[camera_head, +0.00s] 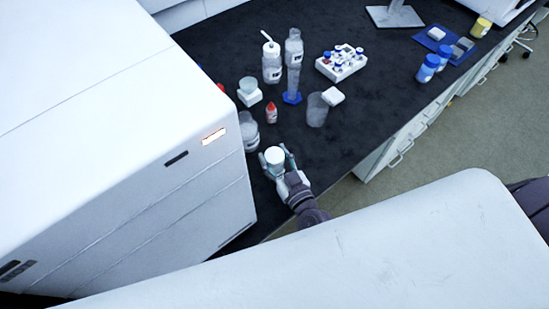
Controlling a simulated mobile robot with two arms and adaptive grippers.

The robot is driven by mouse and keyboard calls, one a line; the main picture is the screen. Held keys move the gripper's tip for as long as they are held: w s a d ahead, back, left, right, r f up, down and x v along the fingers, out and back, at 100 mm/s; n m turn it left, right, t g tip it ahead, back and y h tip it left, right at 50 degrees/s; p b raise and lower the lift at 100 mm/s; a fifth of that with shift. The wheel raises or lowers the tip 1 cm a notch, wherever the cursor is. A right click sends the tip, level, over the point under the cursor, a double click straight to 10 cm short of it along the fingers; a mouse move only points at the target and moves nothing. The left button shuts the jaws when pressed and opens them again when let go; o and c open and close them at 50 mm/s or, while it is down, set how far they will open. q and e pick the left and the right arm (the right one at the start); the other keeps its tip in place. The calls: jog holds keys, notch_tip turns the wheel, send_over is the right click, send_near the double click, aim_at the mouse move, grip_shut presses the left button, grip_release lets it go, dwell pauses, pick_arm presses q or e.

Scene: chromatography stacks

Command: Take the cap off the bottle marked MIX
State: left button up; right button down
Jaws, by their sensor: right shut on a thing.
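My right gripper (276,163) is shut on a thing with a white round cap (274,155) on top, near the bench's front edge. Its fingers stand on either side of it. I cannot tell whether a bottle is under the cap. A clear labelled bottle (248,132) stands just beyond and left of the gripper, beside the white machine. Another labelled bottle (293,48) and a wash bottle (271,65) stand farther back. The labels are too small to read, so I cannot tell which is marked MIX. My left gripper is not in view.
A large white machine (110,110) fills the left. Near the bottles are a blue-based cylinder (292,85), a clear beaker (317,110), a red dropper bottle (271,113) and a white vial rack (341,65). Blue-lidded jars (428,68) stand right. The dark bench (365,110) is clear right of the gripper.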

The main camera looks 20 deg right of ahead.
notch_tip(320, 180, up, 4)
jog(key=shift+d+r+p, duration=0.1)
jog(key=shift+r+p, duration=0.15)
jog(key=shift+p, duration=0.55)
jog(key=s+d+r, duration=0.2)
jog(key=d+r, duration=0.4)
jog(key=d, duration=0.5)
jog(key=shift+d, duration=0.2)
jog(key=shift+s+r, duration=0.1)
jog(key=c, duration=1)
grip_release()
jog(key=shift+c, duration=0.2)
grip_shut()
jog(key=shift+a, duration=0.15)
